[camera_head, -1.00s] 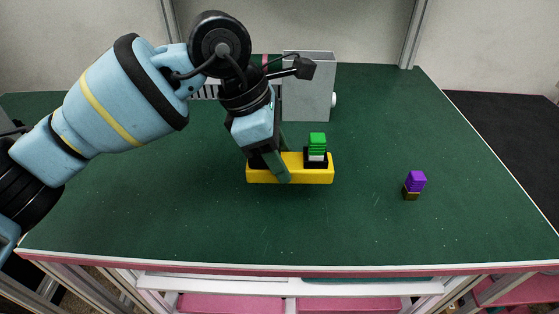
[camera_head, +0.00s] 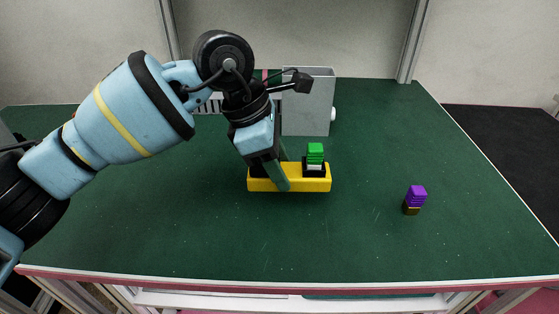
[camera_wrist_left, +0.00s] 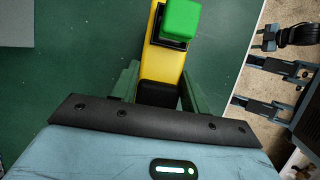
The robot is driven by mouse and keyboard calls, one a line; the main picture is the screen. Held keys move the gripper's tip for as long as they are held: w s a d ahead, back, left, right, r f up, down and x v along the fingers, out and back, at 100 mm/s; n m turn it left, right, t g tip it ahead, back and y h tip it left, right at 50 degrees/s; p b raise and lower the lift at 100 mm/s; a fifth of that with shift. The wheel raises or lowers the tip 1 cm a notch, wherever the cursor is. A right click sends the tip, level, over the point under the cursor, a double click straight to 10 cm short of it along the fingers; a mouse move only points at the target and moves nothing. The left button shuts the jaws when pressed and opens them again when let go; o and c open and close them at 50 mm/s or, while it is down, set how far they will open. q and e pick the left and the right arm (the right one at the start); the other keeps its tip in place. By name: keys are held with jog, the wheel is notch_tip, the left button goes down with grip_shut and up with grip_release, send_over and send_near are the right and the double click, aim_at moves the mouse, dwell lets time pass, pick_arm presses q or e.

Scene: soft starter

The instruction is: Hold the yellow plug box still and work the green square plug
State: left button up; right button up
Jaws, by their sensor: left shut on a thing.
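The yellow plug box (camera_head: 312,186) lies on the green table in the head view. The green square plug (camera_head: 315,153) stands upright in the black socket near the box's right end, with a white band below its green top. My left gripper (camera_head: 273,178) is shut on the box's left part, one finger in front of it. In the left wrist view the gripper (camera_wrist_left: 158,88) has a finger on each side of the yellow box (camera_wrist_left: 160,62), and the green plug (camera_wrist_left: 181,18) is farther along it. My right gripper is not in view.
A purple plug (camera_head: 416,195) with a dark base stands apart on the right of the table. A grey box (camera_head: 309,100) with a white knob stands behind the yellow box. The table's front and right are mostly clear.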

pick_arm(q)
jog(key=shift+f+b, duration=0.3)
jog(key=shift+f, duration=0.45)
jog(key=shift+f+b, duration=0.6)
jog(key=shift+f, duration=0.8)
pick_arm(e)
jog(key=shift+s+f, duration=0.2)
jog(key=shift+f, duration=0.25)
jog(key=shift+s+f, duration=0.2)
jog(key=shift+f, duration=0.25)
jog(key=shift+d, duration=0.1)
